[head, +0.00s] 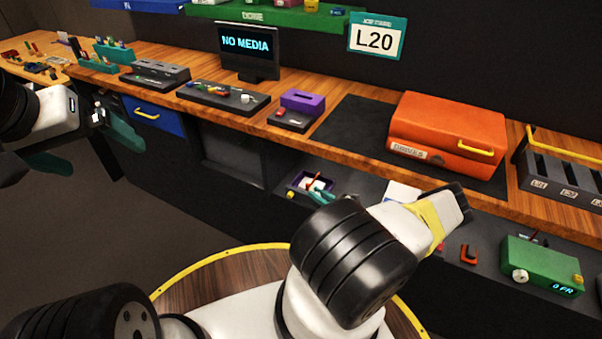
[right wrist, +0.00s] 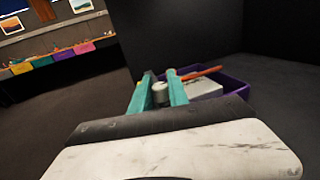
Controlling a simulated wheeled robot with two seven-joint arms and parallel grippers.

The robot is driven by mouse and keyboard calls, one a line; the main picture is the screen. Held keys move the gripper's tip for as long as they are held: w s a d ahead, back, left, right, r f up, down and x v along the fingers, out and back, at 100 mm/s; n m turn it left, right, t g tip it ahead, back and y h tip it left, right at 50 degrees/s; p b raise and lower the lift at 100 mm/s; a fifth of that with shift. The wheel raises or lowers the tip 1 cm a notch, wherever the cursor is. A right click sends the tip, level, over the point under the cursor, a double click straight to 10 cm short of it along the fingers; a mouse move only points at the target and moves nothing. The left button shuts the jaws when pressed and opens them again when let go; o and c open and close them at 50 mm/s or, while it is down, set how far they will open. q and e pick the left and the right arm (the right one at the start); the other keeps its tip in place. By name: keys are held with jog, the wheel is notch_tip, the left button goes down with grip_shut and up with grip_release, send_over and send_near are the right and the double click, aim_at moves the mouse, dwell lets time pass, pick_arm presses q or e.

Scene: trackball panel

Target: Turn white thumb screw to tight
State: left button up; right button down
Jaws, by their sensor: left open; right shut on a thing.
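A small white knob (head: 246,99), which may be the thumb screw, sits at the right end of a dark panel (head: 215,97) on the wooden bench in the head view. Whether it is tight cannot be told. My right gripper (head: 321,196) is down at a purple tray (head: 297,182) below the bench. In the right wrist view its teal fingers (right wrist: 159,86) are shut on a small grey cylinder (right wrist: 161,97), with the purple tray (right wrist: 238,92) just beyond. My left gripper (head: 100,150) is open at the left, in front of the bench, away from the panel.
The tray holds a white block (right wrist: 205,87) and an orange-red tool (right wrist: 203,72). On the bench stand a monitor (head: 247,48), a purple-topped panel (head: 303,101) and an orange case (head: 447,125). A green device (head: 543,262) with a white knob is on the lower shelf.

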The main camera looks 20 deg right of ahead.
jog(key=shift+m+h, duration=0.3)
jog(key=shift+h, duration=0.1)
jog(key=m+h, duration=0.2)
jog(key=m+t+h, duration=0.1)
jog(key=h, duration=0.2)
jog(key=shift+a+m+t+h, duration=0.1)
jog(key=shift+m+t+h, duration=0.2)
jog(key=shift+m, duration=0.1)
jog(key=m+h, duration=0.2)
jog(key=h, duration=0.1)
jog(key=m+h, duration=0.2)
jog(key=h, duration=0.1)
jog(key=shift+a+g+h, duration=0.1)
jog(key=shift+g+h, duration=0.3)
jog(key=m+g+h, duration=0.1)
jog(key=m+h, duration=0.1)
jog(key=h, duration=0.1)
jog(key=m+g+h, duration=0.2)
jog(key=h, duration=0.1)
jog(key=shift+w+m, duration=0.1)
jog(key=shift+m, duration=0.2)
jog(key=shift+d+m+g+h, duration=0.2)
jog(key=shift+m+g+h, duration=1.8)
jog(key=shift+g, duration=0.9)
jog(key=c, duration=1.3)
grip_release()
jog(key=shift+o, duration=0.2)
